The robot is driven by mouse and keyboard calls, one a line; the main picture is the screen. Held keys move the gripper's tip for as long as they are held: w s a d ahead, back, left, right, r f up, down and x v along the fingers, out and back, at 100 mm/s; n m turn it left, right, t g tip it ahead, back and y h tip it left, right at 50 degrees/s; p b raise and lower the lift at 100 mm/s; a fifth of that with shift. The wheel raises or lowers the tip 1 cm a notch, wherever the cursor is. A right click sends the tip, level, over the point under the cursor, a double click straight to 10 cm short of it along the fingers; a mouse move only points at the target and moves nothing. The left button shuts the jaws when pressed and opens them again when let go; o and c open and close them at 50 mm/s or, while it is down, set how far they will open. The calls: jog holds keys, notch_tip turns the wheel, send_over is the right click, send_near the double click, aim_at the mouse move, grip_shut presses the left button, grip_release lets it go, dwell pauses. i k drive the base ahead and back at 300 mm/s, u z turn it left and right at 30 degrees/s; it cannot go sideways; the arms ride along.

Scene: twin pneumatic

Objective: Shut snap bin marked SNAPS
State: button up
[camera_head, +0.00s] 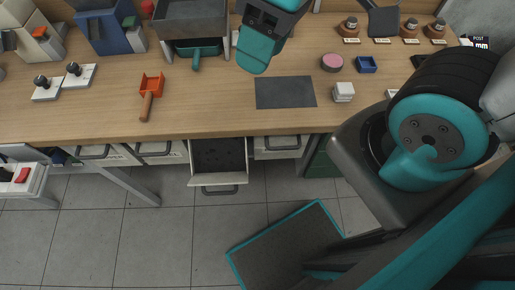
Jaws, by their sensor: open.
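One bin (218,157) under the worktop stands pulled out, with a dark inside, pale walls and a dark handle on its front. No marking can be read on it, so I cannot tell from lettering that it is the SNAPS bin. It looks empty. My gripper (262,42), teal and black, shows at the top middle above the worktop, well behind and above the open bin and not touching it. It is open, with its fingertips hard to make out and nothing seen in it.
Shut bins stand left (160,150) and right (277,146) of the open one. The wooden worktop (220,110) holds an orange-headed tool (150,92), a dark mat (285,92), a pink disc (332,62) and a blue tray (366,65).

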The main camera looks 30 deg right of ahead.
aim_at(223, 160)
jog(key=z, duration=1)
jog(key=k, duration=0.55)
jog(key=u, duration=1.1)
